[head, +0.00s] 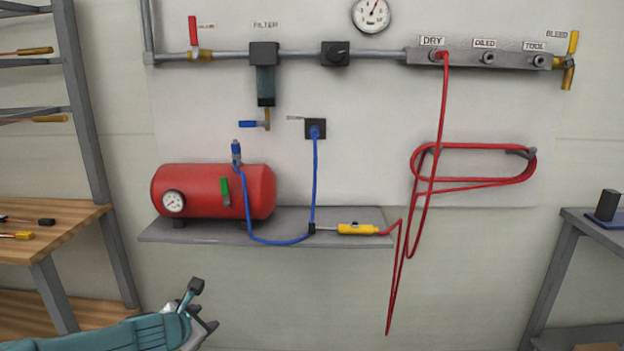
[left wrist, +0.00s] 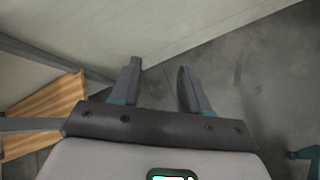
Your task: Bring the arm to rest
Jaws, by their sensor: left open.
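My left gripper (head: 203,308) is at the lower left of the head view, at the end of my teal arm. It is in front of and below the grey wall shelf, clear of it. In the left wrist view its two fingers (left wrist: 162,90) stand apart with nothing between them, over the floor and the pale wall. My right gripper does not show in the head view.
A grey shelf (head: 160,232) holds a red tank (head: 240,178) and a yellow-handled tool (head: 357,229). A red hose (head: 441,110) hangs from the manifold (head: 462,58) on the wall. A wooden bench (head: 70,212) stands left, a grey table (head: 590,222) right. The space below the shelf is free.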

